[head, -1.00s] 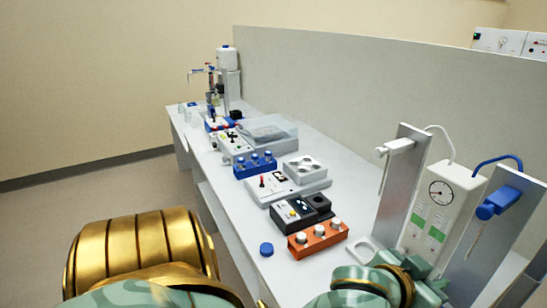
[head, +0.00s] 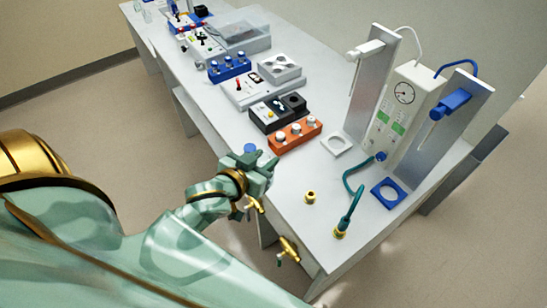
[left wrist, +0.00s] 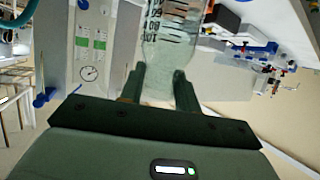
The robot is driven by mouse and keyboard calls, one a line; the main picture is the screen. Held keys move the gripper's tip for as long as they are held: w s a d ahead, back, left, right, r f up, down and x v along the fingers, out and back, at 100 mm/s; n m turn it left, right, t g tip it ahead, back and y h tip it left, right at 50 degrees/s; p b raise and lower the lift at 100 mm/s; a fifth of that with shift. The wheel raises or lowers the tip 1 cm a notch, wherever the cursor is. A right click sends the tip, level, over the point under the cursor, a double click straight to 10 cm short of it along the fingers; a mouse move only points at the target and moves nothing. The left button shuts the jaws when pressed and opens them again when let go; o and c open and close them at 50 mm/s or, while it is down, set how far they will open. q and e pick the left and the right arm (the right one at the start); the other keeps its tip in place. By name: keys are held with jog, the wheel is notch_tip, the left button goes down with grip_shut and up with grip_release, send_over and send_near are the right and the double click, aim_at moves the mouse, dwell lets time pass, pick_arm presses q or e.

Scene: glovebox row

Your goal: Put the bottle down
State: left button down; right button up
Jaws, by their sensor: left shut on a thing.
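My left gripper (head: 262,168) is over the near edge of the bench in the head view, close to a blue cap (head: 250,148). In the left wrist view its two fingers (left wrist: 160,84) are shut on a clear bottle (left wrist: 172,48) with dark printed markings. The bottle's far end runs out of the top of that view. In the head view I cannot make out the bottle at the hand, so its height above the bench is unclear. My right gripper is not in view.
An orange rack (head: 296,137) with white-capped vials and a black device (head: 270,113) stand behind the hand. Bare bench lies right of the hand.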

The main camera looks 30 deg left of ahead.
pick_arm(q)
jog(key=w+a+f+b, duration=0.1)
jog(key=w+f, duration=0.2)
jog(key=w+f+b, duration=0.1)
jog(key=w+f, duration=0.2)
jog(key=f, duration=0.1)
jog(key=w+a+f+b, duration=0.1)
jog(key=w+f, duration=0.2)
jog(key=f, duration=0.1)
jog(key=shift+a+b, duration=0.35)
jog(key=c, duration=1)
grip_release()
jog(key=shift+f, duration=0.1)
